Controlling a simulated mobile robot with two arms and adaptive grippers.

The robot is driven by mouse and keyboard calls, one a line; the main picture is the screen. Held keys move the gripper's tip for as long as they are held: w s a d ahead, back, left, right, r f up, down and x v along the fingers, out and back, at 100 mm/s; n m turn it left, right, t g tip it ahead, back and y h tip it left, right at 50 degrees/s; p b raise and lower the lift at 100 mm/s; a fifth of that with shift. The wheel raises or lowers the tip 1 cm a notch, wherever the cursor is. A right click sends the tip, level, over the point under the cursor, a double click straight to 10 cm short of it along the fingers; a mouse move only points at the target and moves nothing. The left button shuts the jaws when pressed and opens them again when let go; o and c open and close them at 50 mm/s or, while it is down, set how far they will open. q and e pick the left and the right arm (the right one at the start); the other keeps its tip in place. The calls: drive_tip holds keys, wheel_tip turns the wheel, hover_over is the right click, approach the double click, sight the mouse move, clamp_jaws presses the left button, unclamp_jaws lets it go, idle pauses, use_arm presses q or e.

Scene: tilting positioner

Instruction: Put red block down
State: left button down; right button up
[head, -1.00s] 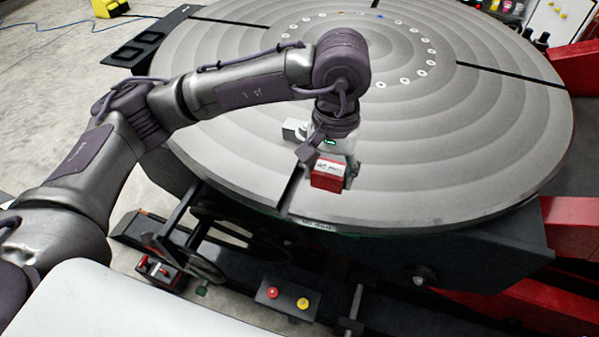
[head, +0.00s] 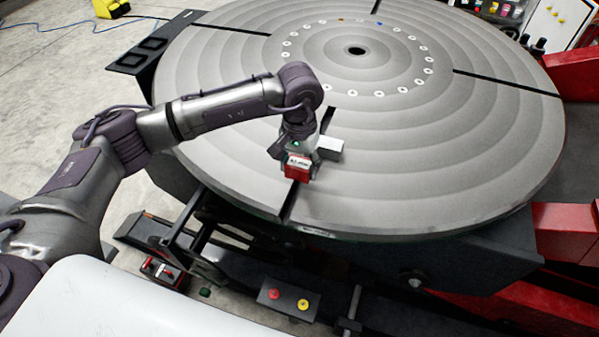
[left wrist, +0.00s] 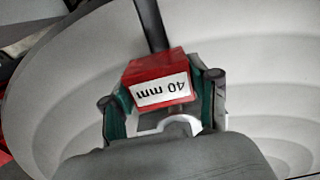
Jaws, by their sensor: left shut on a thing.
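The red block (head: 297,174) has a white label on one face. In the left wrist view the red block (left wrist: 157,72) sits between the two green-sided fingers, its label reading "40 mm" upside down. My left gripper (head: 298,160) is shut on it; the gripper also shows in the left wrist view (left wrist: 163,95). The block is over the near part of the round grey table (head: 430,170), at a dark radial slot (head: 287,205). I cannot tell whether its underside touches the table. My right gripper is not in view.
A pale box-shaped piece (head: 329,149) shows right beside the gripper; I cannot tell whether it belongs to my wrist. The table is clear to the right. A control box with red and yellow buttons (head: 287,299) stands below the near rim.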

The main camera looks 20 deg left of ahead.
sight(300, 177)
use_arm(q)
wheel_tip(300, 177, down, 3)
drive_tip(key=shift+p, duration=0.75)
drive_tip(key=shift+f, duration=0.25)
drive_tip(key=shift+f+b, duration=0.15)
drive_tip(key=shift+b, duration=0.2)
drive_tip(key=shift+c, duration=1.4)
unclamp_jaws()
drive_tip(key=shift+s, duration=0.1)
